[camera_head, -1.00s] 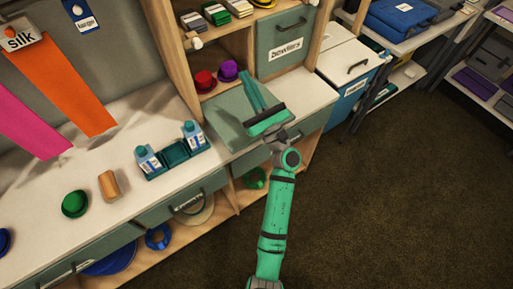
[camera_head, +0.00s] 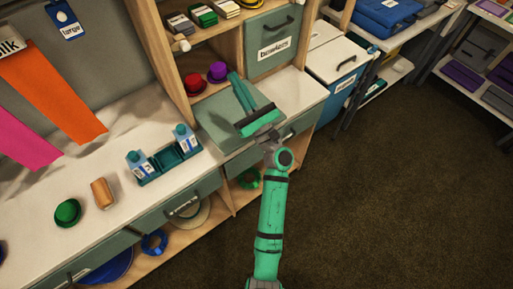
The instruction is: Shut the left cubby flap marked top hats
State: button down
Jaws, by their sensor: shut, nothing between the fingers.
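The left cubby's flap (camera_head: 214,118) is a grey-green panel hanging open, folded down over the worktop below its cubby. No label shows on the side I see. A red top hat (camera_head: 194,84) and a purple top hat (camera_head: 217,72) stand inside the open cubby behind it. My green gripper (camera_head: 236,80) is shut and empty. It is over the right part of the flap, with its fingers pointing toward the cubby, and hides some of the panel. I cannot tell whether it touches the flap.
The right cubby flap marked bowlers (camera_head: 272,43) is shut. The floor (camera_head: 400,190) at right is clear.

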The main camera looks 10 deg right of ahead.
jog(key=shift+f, duration=0.15)
jog(key=s+f, duration=0.2)
jog(key=f, duration=0.1)
jog(key=s+d+f, duration=0.1)
jog(key=s+f, duration=0.1)
jog(key=f, duration=0.1)
jog(key=s+d+f, duration=0.1)
jog(key=s+f, duration=0.1)
jog(key=f, duration=0.1)
jog(key=shift+d+f, duration=0.2)
jog(key=shift+f, duration=0.2)
jog(key=shift+s+d+f, duration=0.3)
jog(key=shift+s+f, duration=0.1)
jog(key=shift+s, duration=0.05)
